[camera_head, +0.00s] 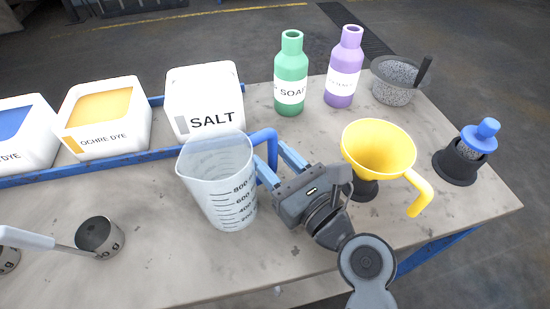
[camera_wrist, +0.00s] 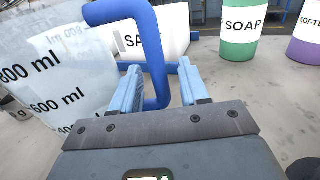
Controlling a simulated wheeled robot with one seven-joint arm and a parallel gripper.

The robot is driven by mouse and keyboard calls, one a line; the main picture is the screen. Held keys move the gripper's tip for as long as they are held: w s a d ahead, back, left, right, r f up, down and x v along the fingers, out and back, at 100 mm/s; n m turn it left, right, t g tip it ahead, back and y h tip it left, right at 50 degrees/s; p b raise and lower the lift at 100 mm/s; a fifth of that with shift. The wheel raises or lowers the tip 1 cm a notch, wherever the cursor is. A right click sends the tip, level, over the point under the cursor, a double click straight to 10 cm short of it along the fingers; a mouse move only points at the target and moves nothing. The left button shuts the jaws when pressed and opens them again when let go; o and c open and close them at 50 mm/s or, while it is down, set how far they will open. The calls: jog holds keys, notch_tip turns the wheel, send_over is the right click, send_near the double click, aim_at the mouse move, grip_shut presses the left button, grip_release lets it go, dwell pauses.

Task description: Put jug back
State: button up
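The clear measuring jug (camera_head: 215,185), with black millilitre marks and a blue handle (camera_head: 268,138), appears to stand upright on the table and looks empty. In the wrist view its wall (camera_wrist: 45,75) fills the left side. My gripper (camera_head: 278,154) is right of the jug, level with the handle. In the wrist view my fingers (camera_wrist: 160,68) are apart, with the handle's vertical bar (camera_wrist: 156,60) between them. A gap shows between the bar and the right finger. The left finger is close to the bar; I cannot tell whether it touches.
The white salt tub (camera_head: 205,95) stands behind the jug, beside the ochre dye tub (camera_head: 103,125) and a blue rail (camera_head: 110,160). A yellow funnel (camera_head: 378,150) stands close right of my gripper. Soap (camera_head: 290,70) and purple (camera_head: 344,65) bottles stand behind. A metal cup (camera_head: 100,238) is front left.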

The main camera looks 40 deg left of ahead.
jog(key=shift+r, duration=0.2)
jog(key=v, duration=1.2)
jog(key=shift+b, duration=0.3)
